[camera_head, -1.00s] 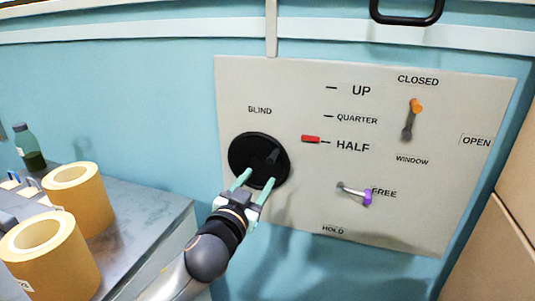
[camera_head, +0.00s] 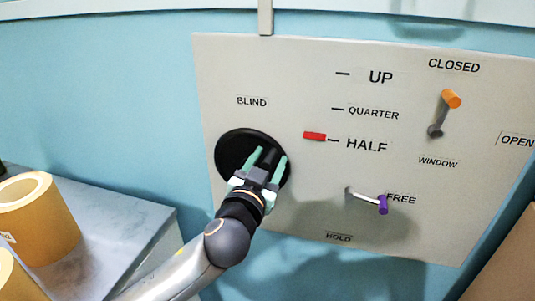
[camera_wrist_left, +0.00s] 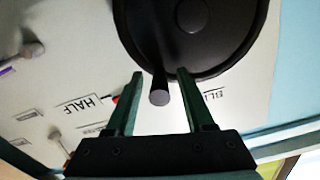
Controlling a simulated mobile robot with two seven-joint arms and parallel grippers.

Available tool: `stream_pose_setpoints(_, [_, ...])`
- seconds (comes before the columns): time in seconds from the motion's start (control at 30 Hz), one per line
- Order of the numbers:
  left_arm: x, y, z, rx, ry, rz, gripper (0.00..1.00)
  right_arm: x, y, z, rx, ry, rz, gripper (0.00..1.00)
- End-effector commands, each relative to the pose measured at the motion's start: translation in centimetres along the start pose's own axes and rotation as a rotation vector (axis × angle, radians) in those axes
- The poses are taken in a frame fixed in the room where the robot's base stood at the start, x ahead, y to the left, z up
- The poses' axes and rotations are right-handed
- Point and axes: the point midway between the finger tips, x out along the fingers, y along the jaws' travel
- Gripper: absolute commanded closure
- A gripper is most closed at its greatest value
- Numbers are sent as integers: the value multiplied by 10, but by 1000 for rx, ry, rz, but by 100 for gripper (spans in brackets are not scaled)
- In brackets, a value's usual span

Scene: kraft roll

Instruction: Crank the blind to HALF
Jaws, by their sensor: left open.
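The blind crank is a black disc (camera_head: 232,150) on a pale panel under the label BLIND, with a dark handle (camera_head: 268,159). In the left wrist view the handle's grey end (camera_wrist_left: 159,97) lies between the fingers. My left gripper (camera_head: 269,155) is open, one finger on each side of the handle; contact cannot be told. A red pointer (camera_head: 314,136) stands beside the tick at the HALF label (camera_head: 366,145). The purple-tipped lever (camera_head: 382,205) is by the FREE label, above HOLD. My right gripper is not in view.
An orange-tipped window lever (camera_head: 452,98) points up toward CLOSED, at the panel's right. Kraft rolls (camera_head: 38,210) stand on a grey counter (camera_head: 120,225) at the left, beside my left arm.

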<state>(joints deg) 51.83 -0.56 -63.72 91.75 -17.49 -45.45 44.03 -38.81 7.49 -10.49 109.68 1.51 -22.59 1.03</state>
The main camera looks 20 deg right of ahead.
Motion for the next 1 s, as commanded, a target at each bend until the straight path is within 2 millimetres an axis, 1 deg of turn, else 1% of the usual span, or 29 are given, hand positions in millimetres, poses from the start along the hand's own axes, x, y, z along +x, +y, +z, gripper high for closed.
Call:
stream_pose_setpoints(0.33, [0,1,-1,1,1,0,48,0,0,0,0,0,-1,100])
stream_pose_setpoints(0.8, [0,1,0,0,0,0,100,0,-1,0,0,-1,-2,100])
stream_pose_setpoints(1.0, [0,1,0,0,0,0,100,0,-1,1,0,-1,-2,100])
